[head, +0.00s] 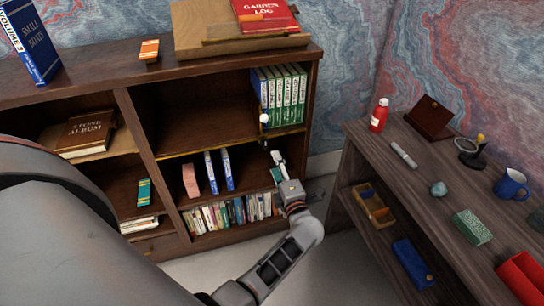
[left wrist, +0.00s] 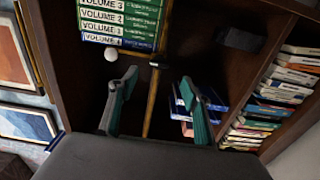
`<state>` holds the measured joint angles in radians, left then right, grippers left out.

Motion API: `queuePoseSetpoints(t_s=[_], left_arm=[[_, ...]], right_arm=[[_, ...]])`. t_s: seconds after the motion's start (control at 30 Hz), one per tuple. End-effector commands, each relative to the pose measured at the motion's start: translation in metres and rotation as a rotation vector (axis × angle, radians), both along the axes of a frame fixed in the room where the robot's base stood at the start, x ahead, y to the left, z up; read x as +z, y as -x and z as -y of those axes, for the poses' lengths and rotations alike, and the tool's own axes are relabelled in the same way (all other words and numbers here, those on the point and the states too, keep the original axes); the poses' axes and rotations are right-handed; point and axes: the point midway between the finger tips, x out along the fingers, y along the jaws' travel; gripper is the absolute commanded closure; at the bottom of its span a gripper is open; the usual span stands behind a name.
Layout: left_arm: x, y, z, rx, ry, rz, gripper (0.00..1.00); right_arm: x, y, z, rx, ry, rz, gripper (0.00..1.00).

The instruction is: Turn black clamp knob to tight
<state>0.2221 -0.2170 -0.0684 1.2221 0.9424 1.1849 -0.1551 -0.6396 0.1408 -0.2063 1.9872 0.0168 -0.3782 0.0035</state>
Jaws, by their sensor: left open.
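A small dark knob-like piece (left wrist: 158,64) sits on the brass rail (left wrist: 152,105) along the shelf edge in the left wrist view. I take it for the black clamp knob, but it is too small to tell its setting. A white ball (left wrist: 111,55) is beside it, and it also shows in the head view (head: 264,118). My left gripper (head: 275,165) is open in front of the bookcase, close to the rail. In the left wrist view its two green-grey fingers (left wrist: 158,82) are apart, with the rail and dark piece showing between them. My right gripper is not in view.
The wooden bookcase (head: 137,125) holds green volumes (head: 284,93) above the rail and several books (head: 228,212) below. A dark desk (head: 440,195) at the right carries a red bottle (head: 378,118), a blue mug (head: 511,184) and a black stand (head: 470,155). Open floor lies between them.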

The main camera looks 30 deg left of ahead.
Motion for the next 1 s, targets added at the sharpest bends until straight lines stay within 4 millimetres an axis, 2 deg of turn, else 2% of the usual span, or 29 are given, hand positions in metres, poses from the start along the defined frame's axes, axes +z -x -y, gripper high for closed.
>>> queuePoseSetpoints(t_s=[0.1,0.27,0.83,1.0], left_arm=[[0.000,0.011,0.013,-0.001,0.001,-0.001,0.51],[0.000,0.018,0.021,0.000,0.001,-0.001,0.51],[0.000,0.019,0.023,-0.003,-0.003,-0.001,0.51],[0.009,0.024,0.026,-0.102,-0.129,-0.029,0.51]], right_arm=[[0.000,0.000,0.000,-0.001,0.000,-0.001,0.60],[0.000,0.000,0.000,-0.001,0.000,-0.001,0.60],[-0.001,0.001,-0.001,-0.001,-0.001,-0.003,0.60],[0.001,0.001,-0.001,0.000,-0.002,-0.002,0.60]])
